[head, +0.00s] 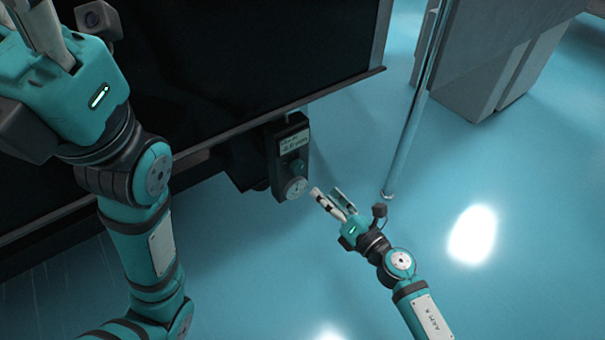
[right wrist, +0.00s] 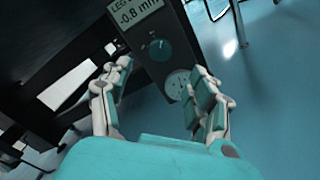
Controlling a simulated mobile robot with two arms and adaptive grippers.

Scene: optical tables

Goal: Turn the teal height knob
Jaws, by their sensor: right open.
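The teal height knob (head: 298,166) sits on the front of a dark control box (head: 272,160) below the table's edge. In the right wrist view the knob (right wrist: 160,50) is round, with a pale mark, between a display (right wrist: 137,12) reading "-0.8 mm" and a pale round dial (right wrist: 178,83). My right gripper (head: 326,191) is open and empty, just right of and below the box. Its fingers (right wrist: 161,68) frame the knob from either side in the wrist view, apart from it. My left gripper (head: 40,30) is at the top left, its fingertips cut off by the frame.
The dark optical table (head: 230,60) fills the upper left, with its edge above the box. A thin metal post (head: 412,120) stands right of my right gripper. Grey cabinets (head: 495,60) stand at the top right. The blue floor (head: 530,200) at right is clear.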

